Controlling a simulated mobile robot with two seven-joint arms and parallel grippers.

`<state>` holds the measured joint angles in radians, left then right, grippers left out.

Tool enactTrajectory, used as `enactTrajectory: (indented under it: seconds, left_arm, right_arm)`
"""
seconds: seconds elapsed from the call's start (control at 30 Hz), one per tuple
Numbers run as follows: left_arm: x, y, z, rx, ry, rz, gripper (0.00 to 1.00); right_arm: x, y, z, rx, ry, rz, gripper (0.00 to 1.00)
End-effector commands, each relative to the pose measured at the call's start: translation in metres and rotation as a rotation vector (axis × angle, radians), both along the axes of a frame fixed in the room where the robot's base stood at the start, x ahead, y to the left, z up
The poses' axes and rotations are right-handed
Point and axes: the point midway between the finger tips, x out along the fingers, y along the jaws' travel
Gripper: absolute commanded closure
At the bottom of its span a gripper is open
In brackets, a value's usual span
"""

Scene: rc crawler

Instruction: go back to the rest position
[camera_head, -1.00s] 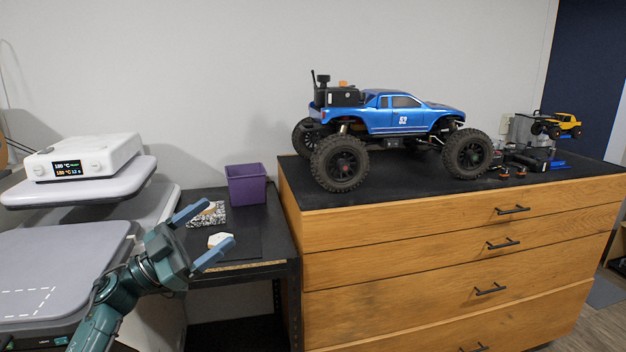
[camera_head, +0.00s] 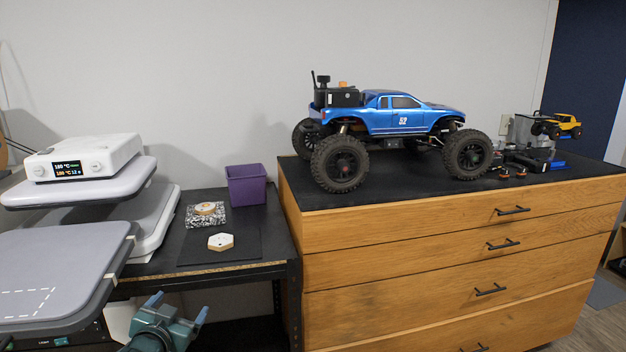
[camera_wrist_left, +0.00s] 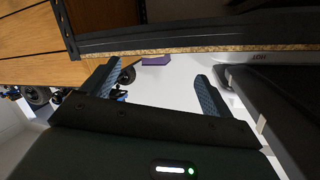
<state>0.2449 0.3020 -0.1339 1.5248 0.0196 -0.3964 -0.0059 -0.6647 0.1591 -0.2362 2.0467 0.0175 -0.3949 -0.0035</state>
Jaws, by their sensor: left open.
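My left gripper (camera_head: 178,312) is low at the bottom of the head view, below the front edge of the black side table. Its blue fingers are apart with nothing between them. In the left wrist view, the open fingers (camera_wrist_left: 165,88) show below the table's edge, empty. My right gripper is in neither view.
A heat press (camera_head: 75,180) stands at left. The black table (camera_head: 160,262) holds a white hexagonal piece (camera_head: 221,242), a round piece (camera_head: 205,208) and a purple bin (camera_head: 246,184). A wooden drawer cabinet (camera_head: 400,260) at right carries a blue RC truck (camera_head: 400,114).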

Motion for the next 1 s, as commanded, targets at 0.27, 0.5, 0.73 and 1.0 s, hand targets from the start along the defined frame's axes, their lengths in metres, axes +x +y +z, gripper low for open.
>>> enactTrajectory:
  seconds: [0.27, 0.5, 0.73, 1.0]
  left_arm:
    - [-0.151, -0.084, -0.113, -0.108, 0.213, -0.116, 0.14]
    - [-0.278, -0.134, -0.145, -0.227, 0.367, -0.157, 0.14]
    - [-0.321, -0.148, -0.145, -0.274, 0.420, -0.161, 0.14]
    - [-0.322, -0.149, -0.145, -0.275, 0.423, -0.161, 0.19]
  right_arm:
    - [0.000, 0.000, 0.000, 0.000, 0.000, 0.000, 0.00]
    - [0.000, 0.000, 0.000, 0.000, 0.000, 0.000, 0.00]
    - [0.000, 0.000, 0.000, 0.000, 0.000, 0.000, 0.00]
    - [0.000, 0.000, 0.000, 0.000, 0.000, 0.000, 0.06]
